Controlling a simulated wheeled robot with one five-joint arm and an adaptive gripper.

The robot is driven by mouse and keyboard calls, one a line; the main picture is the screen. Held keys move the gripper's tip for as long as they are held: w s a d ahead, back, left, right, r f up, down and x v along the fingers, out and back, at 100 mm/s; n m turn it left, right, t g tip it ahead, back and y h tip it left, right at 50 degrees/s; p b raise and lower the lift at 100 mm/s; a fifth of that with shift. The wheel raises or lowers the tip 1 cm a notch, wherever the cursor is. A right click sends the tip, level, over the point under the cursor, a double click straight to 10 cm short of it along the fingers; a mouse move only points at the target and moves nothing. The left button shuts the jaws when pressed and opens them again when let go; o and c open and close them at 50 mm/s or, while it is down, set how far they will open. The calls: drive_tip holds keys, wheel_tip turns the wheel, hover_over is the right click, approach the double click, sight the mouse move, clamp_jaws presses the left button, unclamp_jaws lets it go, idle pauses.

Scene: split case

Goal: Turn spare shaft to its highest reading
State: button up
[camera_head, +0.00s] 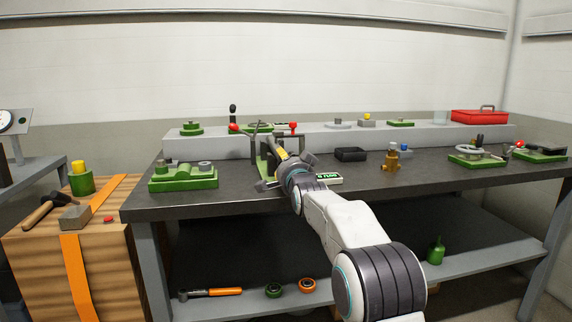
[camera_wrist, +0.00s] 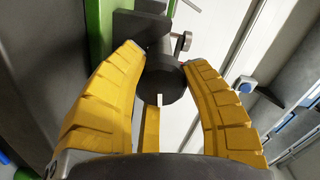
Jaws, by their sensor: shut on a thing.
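My gripper (camera_head: 276,162) is at the middle of the dark bench, beside an upright green fixture (camera_head: 262,152). In the wrist view its two yellow fingers (camera_wrist: 166,70) are shut on a dark round knob (camera_wrist: 164,88), one finger on each side. A pale mark shows at the knob's near edge, in line with a yellow strip (camera_wrist: 151,128) between the fingers. The green fixture also shows in the wrist view (camera_wrist: 99,28) at the upper left. I cannot tell for certain that this knob is the spare shaft. No reading is legible, and the knob is hidden in the head view.
A small labelled block (camera_head: 328,179) lies right of my gripper, then a black tray (camera_head: 351,154) and a brass fitting (camera_head: 391,161). A green block with grey parts (camera_head: 183,183) stands left. A grey shelf (camera_head: 340,138) with several parts runs behind.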

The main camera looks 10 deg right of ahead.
drive_tip(key=shift+r+m, duration=0.35)
drive_tip(key=shift+m, duration=0.55)
drive_tip(key=shift+d, duration=0.1)
drive_tip(key=o, duration=1.2)
drive_tip(key=shift+f, duration=0.25)
drive_tip(key=s, duration=1.2)
